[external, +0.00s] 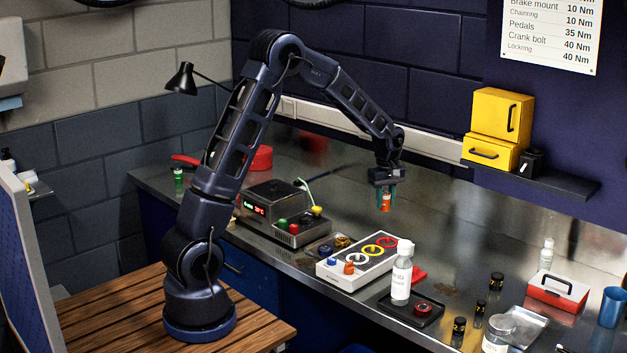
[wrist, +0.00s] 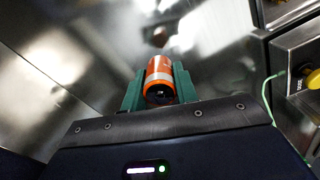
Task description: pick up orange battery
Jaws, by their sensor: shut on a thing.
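The orange battery (external: 385,203) is a small orange cylinder with a pale band. My gripper (external: 384,196) is shut on it and holds it in the air above the metal bench, behind the white box with coloured rings. In the wrist view the battery (wrist: 159,80) sits between the two green fingers of my gripper (wrist: 159,88). Its dark round end faces the camera. Bare metal shows behind it.
A metal device with a red display (external: 275,208) stands left of the gripper. The white box (external: 345,272), a white bottle (external: 401,275) and a dark tray (external: 425,308) stand in front. Several black batteries (external: 481,307) stand at right. Bench behind the gripper looks clear.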

